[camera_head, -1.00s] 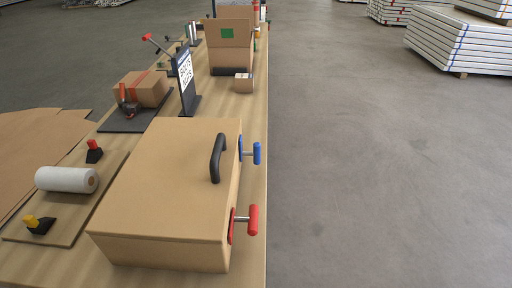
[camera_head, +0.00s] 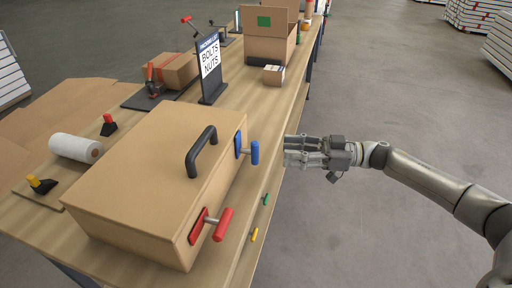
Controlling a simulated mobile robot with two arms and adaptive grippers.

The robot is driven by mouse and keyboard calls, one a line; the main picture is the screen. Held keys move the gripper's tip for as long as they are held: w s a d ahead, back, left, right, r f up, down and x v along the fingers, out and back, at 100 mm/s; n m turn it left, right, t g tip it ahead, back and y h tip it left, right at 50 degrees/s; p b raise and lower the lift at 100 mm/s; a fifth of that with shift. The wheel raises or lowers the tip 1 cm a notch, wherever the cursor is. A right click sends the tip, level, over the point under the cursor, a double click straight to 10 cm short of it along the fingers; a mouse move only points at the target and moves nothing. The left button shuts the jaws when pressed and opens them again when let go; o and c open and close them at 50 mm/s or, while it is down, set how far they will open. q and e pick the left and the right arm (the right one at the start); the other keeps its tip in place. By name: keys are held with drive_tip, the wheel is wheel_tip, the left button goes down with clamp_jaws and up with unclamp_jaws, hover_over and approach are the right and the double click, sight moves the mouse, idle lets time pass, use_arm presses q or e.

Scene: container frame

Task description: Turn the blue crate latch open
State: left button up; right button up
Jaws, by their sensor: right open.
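A tan wooden crate (camera_head: 135,165) with a black handle (camera_head: 201,152) on its lid stands on the long workbench. The blue latch (camera_head: 254,152) sticks out from the far part of the crate's right side, its blue grip upright. The red latch (camera_head: 221,224) sits on the near part of the same side, its grip slightly tilted. My right gripper (camera_head: 287,151) is open and empty. It reaches in from the right, its fingers pointing left toward the blue latch with a gap between. My left gripper is not in view.
The workbench (camera_head: 262,104) also holds a bolts-and-nuts sign (camera_head: 209,62), a small box (camera_head: 273,75), an open carton (camera_head: 270,40), a white roll (camera_head: 75,148) and a taped box (camera_head: 174,70). Small green (camera_head: 266,199) and yellow (camera_head: 254,235) pieces show at its right edge.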

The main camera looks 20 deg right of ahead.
sight(255, 148)
drive_tip(key=x, duration=1)
drive_tip(key=shift+b, duration=0.3)
clamp_jaws()
